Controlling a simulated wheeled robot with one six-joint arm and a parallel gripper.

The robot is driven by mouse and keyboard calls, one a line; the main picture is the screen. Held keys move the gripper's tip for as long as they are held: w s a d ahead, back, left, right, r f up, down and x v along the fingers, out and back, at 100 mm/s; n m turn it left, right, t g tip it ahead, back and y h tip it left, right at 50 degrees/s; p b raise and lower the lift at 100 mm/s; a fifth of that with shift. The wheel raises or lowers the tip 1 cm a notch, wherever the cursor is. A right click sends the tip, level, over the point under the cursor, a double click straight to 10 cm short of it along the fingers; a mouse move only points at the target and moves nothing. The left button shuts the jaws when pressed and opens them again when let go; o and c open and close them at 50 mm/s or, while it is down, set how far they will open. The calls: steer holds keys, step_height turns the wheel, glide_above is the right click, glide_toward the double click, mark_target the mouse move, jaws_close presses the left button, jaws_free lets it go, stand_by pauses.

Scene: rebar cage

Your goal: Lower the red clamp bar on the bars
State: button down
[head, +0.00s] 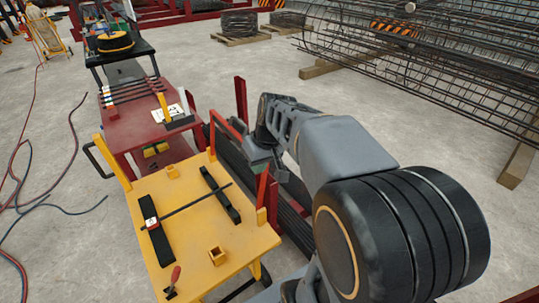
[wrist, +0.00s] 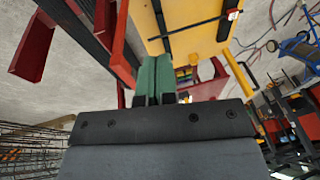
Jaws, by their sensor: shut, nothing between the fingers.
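The red clamp bar (head: 228,125) stands raised at the far right edge of the yellow table (head: 215,262), as a frame with its arms near short yellow posts. In the wrist view a red bar (wrist: 119,50) runs just left of my fingers. My gripper (head: 258,160) is beside the raised red frame, above the table's right edge; its fingertips are partly hidden in the head view. In the wrist view my gripper's green fingers (wrist: 155,82) are together with nothing between them. A thin dark bar (head: 188,208) lies across two black supports on the table.
A red cart (head: 140,128) with several rods stands behind the table. A red-handled tool (head: 173,281) and a small yellow block (head: 216,256) are on the table's near part. Large rebar cages (head: 430,60) lie at the back right. Hoses cross the floor at left.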

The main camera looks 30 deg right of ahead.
steer(key=w+d+f+y, duration=0.1)
steer(key=w+d, duration=0.2)
steer(key=d, duration=0.3)
steer(key=w+d+f+n+t+y, duration=0.1)
steer(key=w+d+y, duration=0.1)
steer(key=d, duration=0.5)
steer(key=w+d+f+n+t+y+b, duration=0.1)
steer(key=w+d, duration=0.3)
steer(key=d, duration=0.3)
steer(key=shift+w+y, duration=0.3)
steer(key=shift+y, duration=0.1)
steer(key=shift+f, duration=0.15)
steer(key=w+a+f+p, duration=0.1)
steer(key=w+a+f, duration=0.2)
steer(key=a+f, duration=0.4)
steer(key=shift+a, duration=1.15)
steer(key=shift+r, duration=0.1)
